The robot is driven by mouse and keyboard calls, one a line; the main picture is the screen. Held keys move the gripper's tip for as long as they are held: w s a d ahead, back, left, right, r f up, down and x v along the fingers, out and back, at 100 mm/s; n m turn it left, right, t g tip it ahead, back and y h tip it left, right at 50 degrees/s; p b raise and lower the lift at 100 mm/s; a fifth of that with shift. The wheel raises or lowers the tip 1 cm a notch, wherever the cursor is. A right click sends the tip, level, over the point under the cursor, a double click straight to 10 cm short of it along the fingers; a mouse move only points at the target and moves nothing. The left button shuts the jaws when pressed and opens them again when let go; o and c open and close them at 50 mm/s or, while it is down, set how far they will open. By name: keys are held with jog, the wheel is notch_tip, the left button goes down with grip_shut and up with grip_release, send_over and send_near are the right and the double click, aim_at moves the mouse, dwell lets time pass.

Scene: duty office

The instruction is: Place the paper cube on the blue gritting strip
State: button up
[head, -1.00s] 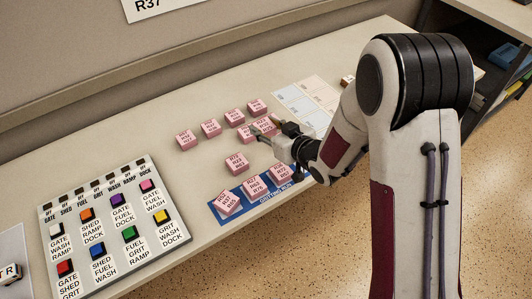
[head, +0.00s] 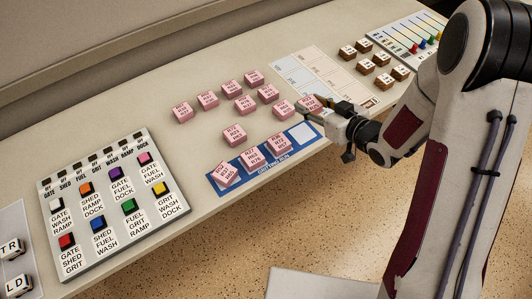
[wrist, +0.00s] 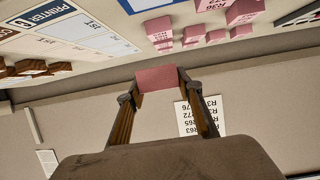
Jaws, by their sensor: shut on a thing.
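The blue gritting strip (head: 213,191) lies along the front edge of the desk. Three pink paper cubes sit on it: a left one (head: 225,175), a middle one (head: 251,158) and a right one (head: 278,144). A bare white patch (head: 300,133) shows at its right end. My gripper (head: 312,104) is shut on a pink paper cube (head: 307,101), beyond and slightly right of that patch. In the wrist view the held cube (wrist: 157,78) sits between both fingertips, and the strip's blue edge (wrist: 143,4) shows at the top.
Several loose pink cubes, one of them near the strip (head: 234,135), stand behind it. A printed sheet (head: 325,80) and small brown blocks (head: 365,67) lie at the right. A button board (head: 110,210) stands at the left. Bare desk lies between the board and the cubes.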

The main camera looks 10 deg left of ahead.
jog(key=shift+s+a+r, duration=0.1)
jog(key=shift+s+a, duration=0.2)
jog(key=shift+s, duration=0.05)
send_over(304, 135)
jog(key=shift+f, duration=2.95)
jog(key=shift+f, duration=2.1)
jog(key=shift+f, duration=0.1)
jog(key=o, duration=1.1)
